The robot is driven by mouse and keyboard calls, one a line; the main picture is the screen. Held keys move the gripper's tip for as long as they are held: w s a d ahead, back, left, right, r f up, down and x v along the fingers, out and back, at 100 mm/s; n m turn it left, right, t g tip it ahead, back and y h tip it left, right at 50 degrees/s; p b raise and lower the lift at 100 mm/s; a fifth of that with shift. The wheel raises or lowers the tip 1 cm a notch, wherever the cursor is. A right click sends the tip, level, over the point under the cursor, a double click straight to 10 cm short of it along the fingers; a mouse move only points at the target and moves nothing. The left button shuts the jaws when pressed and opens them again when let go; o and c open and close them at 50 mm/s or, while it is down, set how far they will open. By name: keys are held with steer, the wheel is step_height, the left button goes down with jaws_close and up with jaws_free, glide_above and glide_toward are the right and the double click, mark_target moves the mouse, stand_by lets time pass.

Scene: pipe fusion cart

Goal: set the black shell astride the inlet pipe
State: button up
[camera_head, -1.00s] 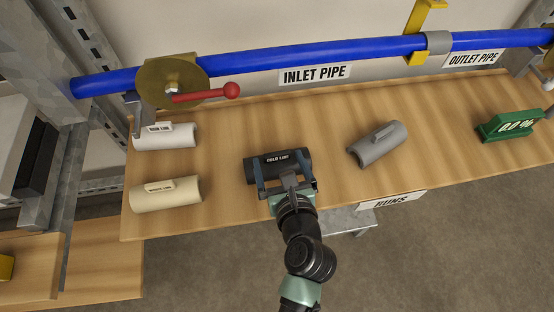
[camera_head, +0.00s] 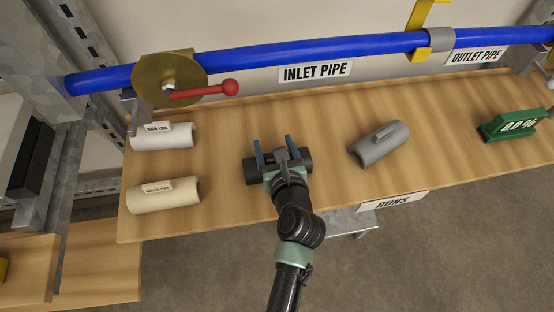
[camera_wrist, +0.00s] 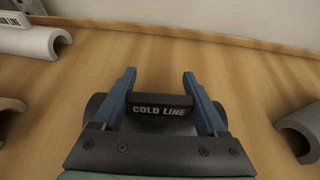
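The black shell (camera_head: 306,158) is at the middle of the wooden bench, largely covered by my gripper in the head view. In the wrist view its "COLD LINE" handle (camera_wrist: 160,104) sits between the two blue fingers, which meet its ends. My gripper (camera_head: 274,145) is shut on this handle. I cannot tell whether the shell is clear of the bench. The blue inlet pipe (camera_head: 300,55) runs along the back above the bench, over the "INLET PIPE" sign (camera_head: 315,71). No shell sits on its stretch above that sign.
A white shell (camera_head: 165,138) and a cream shell (camera_head: 163,197) lie at the left, a grey shell (camera_head: 379,145) at the right. A red-handled valve (camera_head: 203,91) and a yellow bracket (camera_head: 418,35) flank the inlet stretch.

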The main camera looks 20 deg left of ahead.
steer(key=c, duration=0.6)
step_height(320, 180, up, 10)
steer(key=p, duration=0.3)
steer(key=shift+p, duration=0.4)
